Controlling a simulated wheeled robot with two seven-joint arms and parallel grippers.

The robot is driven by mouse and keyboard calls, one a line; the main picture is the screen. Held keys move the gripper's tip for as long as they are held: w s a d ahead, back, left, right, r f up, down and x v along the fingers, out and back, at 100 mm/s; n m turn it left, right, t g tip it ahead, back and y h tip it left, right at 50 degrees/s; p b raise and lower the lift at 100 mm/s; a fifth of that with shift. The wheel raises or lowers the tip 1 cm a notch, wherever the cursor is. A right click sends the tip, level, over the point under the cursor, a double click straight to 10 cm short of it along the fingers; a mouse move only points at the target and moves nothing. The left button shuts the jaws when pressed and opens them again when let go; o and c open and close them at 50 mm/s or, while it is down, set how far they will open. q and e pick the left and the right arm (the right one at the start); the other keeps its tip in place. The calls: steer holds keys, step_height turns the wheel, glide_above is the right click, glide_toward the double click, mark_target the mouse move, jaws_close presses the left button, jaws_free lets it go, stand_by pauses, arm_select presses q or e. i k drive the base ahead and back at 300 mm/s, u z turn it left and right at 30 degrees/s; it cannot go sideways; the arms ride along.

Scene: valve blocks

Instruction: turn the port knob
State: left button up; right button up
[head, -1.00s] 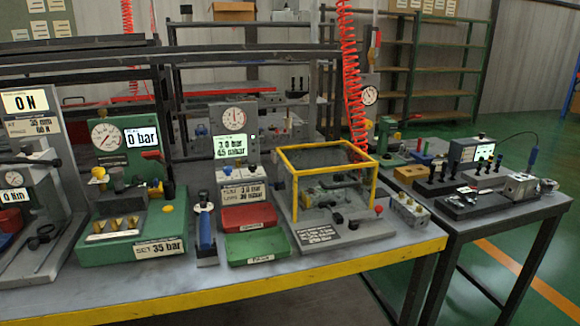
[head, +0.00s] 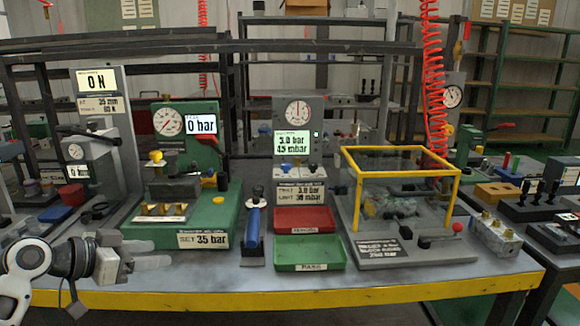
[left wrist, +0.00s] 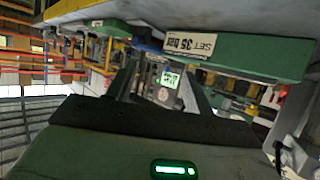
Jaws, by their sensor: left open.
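Several knobs show in the head view, and I cannot tell which is the port knob. The grey test stand (head: 300,140) carries a blue knob (head: 284,168) and another small knob (head: 312,167) below its lit display. The green 35 bar station (head: 190,225) has a yellow knob (head: 155,156) at its upper left. My left gripper (head: 160,257) is at lower left, open and empty, in front of the green station and apart from the knobs. In the left wrist view its two dark fingers (left wrist: 160,85) stand apart, and the green station (left wrist: 240,57) appears upside down. My right gripper is not in view.
A blue-handled tool (head: 254,225), a red tray (head: 305,220) and a green tray (head: 309,252) stand mid-bench. A yellow-framed clear guard (head: 400,160) is to their right. The bench's yellow front edge (head: 300,299) has a bare strip behind it.

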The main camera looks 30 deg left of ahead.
mark_target(285, 167)
steer(key=i, duration=1.25)
